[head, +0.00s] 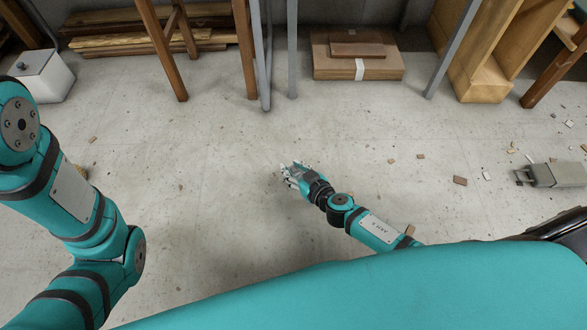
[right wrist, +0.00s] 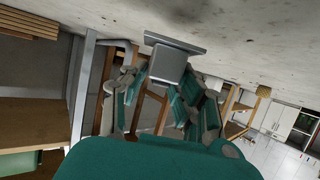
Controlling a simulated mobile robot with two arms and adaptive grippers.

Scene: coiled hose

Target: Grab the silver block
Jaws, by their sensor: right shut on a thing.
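The silver block (right wrist: 168,66) is a small grey metal piece with a flat, wider plate at its far end. In the right wrist view it sits between the fingers of my right gripper (right wrist: 165,85), which is shut on it. In the head view my right gripper (head: 291,175) is over the bare floor at the centre; the block is too small and covered there to make out clearly. My left arm shows at the left of the head view, but its gripper is out of the frame.
A grey metal object (head: 556,175) lies on the floor at the right, with small wood scraps around it. Flat brown boards (head: 345,68) and table legs stand at the back. A white box (head: 42,75) is at the far left. The middle floor is mostly clear.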

